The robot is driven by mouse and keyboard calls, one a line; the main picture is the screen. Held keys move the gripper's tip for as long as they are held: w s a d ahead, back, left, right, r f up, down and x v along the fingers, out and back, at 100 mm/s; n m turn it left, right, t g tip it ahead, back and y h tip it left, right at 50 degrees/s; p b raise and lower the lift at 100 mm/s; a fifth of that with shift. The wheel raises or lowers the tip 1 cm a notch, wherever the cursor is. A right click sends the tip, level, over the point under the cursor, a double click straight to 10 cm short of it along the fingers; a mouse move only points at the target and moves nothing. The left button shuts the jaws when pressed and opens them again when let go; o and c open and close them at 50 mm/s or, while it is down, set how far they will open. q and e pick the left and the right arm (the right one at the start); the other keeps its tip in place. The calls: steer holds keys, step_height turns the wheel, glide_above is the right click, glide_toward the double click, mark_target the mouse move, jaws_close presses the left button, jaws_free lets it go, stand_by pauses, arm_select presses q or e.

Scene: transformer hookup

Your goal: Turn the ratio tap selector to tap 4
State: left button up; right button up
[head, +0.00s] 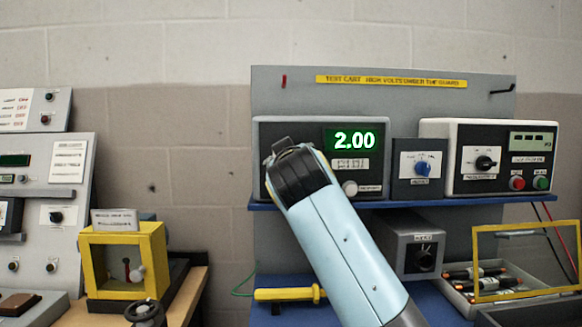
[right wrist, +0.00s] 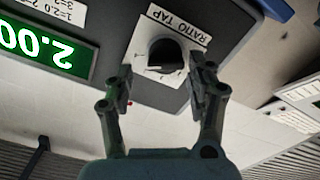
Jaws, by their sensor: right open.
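The ratio tap selector is a dark round knob (right wrist: 166,55) on a white plate lettered RATIO TAP, upside down in the right wrist view. A green display reading 2.00 (right wrist: 45,45) sits beside it; in the head view the display (head: 354,140) is on the grey meter box (head: 264,134). My right gripper (right wrist: 162,72) is open, its two fingers on either side of the knob, with gaps showing. In the head view my right gripper (head: 290,152) and arm cover the knob. The knob's pointer direction cannot be made out. My left gripper is not in view.
A blue-knob box (head: 418,170) and a white instrument (head: 502,157) stand right of the meter on the blue shelf (head: 460,201). Below are a yellow-handled tool (head: 285,294) and a probe tray (head: 530,289). A yellow-framed box (head: 124,258) stands left.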

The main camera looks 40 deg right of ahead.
step_height(320, 180, up, 9)
steer(key=shift+f, duration=0.2)
steer(key=shift+f, duration=0.1)
stand_by(0.5)
